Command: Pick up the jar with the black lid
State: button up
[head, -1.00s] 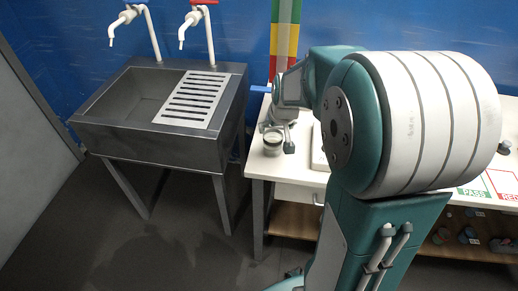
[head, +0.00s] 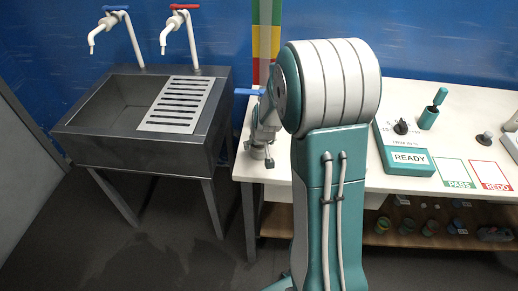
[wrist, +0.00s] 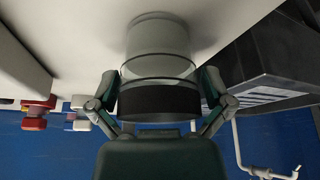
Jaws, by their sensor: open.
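The clear glass jar (wrist: 158,68) with the black lid (wrist: 160,103) is between my gripper's fingers in the wrist view. It stands on the white table top, which shows upside down there. My gripper (wrist: 160,88) is open, with one finger on each side of the jar near the lid. I cannot tell whether either finger touches it. In the head view, my gripper (head: 264,156) is low at the left end of the white table (head: 360,182), and the jar is mostly hidden by it.
A metal sink (head: 135,105) with a blue tap (head: 108,25) and a red tap (head: 178,28) stands left of the table. A READY panel (head: 408,158) and a green-handled item (head: 430,113) are to the right. Several small items sit on the lower shelf (head: 390,235).

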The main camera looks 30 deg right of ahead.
jog(key=c, duration=1)
jog(key=shift+s, duration=0.1)
jog(key=shift+c, duration=0.3)
